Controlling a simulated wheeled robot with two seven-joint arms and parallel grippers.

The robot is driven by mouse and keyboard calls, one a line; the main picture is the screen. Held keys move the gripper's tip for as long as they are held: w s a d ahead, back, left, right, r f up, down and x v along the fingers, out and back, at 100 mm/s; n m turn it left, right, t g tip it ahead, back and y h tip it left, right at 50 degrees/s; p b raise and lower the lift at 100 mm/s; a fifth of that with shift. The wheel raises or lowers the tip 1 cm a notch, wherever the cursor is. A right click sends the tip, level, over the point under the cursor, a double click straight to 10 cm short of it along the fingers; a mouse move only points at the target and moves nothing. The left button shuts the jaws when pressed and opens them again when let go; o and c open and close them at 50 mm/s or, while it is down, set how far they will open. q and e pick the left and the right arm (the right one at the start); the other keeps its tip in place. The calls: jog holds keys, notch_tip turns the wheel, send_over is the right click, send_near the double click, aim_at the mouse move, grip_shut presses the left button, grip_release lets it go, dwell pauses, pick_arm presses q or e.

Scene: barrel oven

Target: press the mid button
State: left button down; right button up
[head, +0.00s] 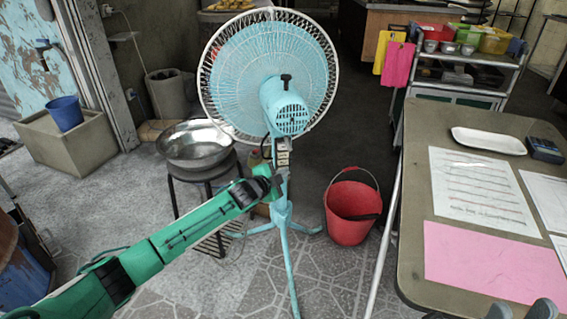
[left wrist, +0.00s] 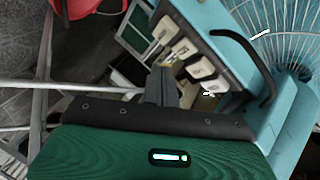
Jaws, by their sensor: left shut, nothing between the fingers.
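A light blue pedestal fan (head: 285,105) stands in the middle of the head view. Its control box (head: 283,152) has a row of several white buttons, clearer in the left wrist view. One of the inner buttons (left wrist: 184,48) lies just beyond my left fingertips, with another inner button (left wrist: 200,68) beside it. My left gripper (head: 277,174) is shut and empty, just below the box; its dark fingers also show in the left wrist view (left wrist: 162,76). I cannot tell whether they touch a button. My right gripper (head: 520,309) shows only two grey fingertips, apart, over the table's front edge.
A metal bowl (head: 196,145) on a stool stands left of the fan. A red bucket (head: 350,222) is on the floor to its right. A table (head: 420,160) with papers and a white tray (head: 488,141) fills the right side.

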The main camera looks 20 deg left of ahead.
pick_arm(q)
jog(key=s, duration=0.1)
jog(key=s+d+p, duration=0.1)
jog(key=s, duration=0.1)
jog(key=shift+s+d+p, duration=0.25)
jog(key=shift+d+p, duration=0.1)
jog(key=shift+d, duration=0.05)
